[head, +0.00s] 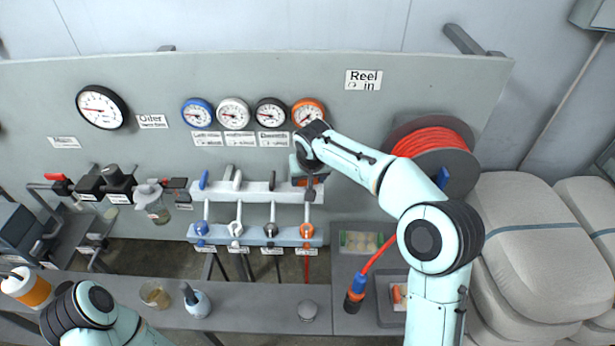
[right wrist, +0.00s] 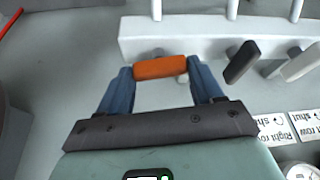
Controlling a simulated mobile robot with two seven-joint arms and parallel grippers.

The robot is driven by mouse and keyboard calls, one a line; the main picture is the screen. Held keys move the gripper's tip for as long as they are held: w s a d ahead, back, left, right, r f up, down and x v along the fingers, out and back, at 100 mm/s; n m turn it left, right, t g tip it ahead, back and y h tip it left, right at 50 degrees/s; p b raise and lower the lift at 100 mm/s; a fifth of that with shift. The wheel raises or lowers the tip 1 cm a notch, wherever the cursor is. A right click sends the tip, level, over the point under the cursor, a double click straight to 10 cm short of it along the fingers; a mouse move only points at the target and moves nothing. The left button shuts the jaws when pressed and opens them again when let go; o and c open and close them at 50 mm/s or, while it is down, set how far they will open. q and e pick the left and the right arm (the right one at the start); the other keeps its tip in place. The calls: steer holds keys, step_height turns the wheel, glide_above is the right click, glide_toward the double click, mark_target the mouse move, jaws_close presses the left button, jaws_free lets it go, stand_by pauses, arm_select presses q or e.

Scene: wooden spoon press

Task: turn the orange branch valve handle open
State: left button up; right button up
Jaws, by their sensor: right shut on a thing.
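The orange branch valve handle (right wrist: 160,67) shows in the right wrist view between the two blue fingers of my right gripper (right wrist: 160,72), which is shut on it. It lies nearly level in that picture, roughly along the white pipe block (right wrist: 200,30). The neighbouring black handle (right wrist: 241,62) slants across. In the head view my right gripper (head: 306,167) is at the right end of the upper white block and covers most of the orange handle (head: 303,183). The left arm (head: 95,305) shows at the lower left; its gripper is out of the picture.
Blue, white and black handles stand close left of my right gripper. Several gauges (head: 233,113) sit above on the panel. A bench (head: 260,300) with a flask and small containers runs along the front.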

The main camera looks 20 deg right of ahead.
steer(key=n+y, duration=0.1)
steer(key=n, duration=0.3)
steer(key=shift+d+y, duration=0.2)
steer(key=shift+y, duration=0.2)
steer(key=n+y, duration=0.1)
steer(key=n, duration=0.3)
steer(key=shift+w+g, duration=0.1)
steer(key=shift+g, duration=0.2)
steer(key=n+g+y, duration=0.1)
steer(key=n, duration=0.2)
steer(key=shift+w+d+n, duration=0.1)
steer(key=shift+n, duration=0.2)
steer(key=shift+n+g+y, duration=0.5)
steer(key=shift+n+g, duration=0.2)
steer(key=shift+n, duration=1.3)
steer(key=o, duration=1.1)
steer(key=shift+c, duration=0.2)
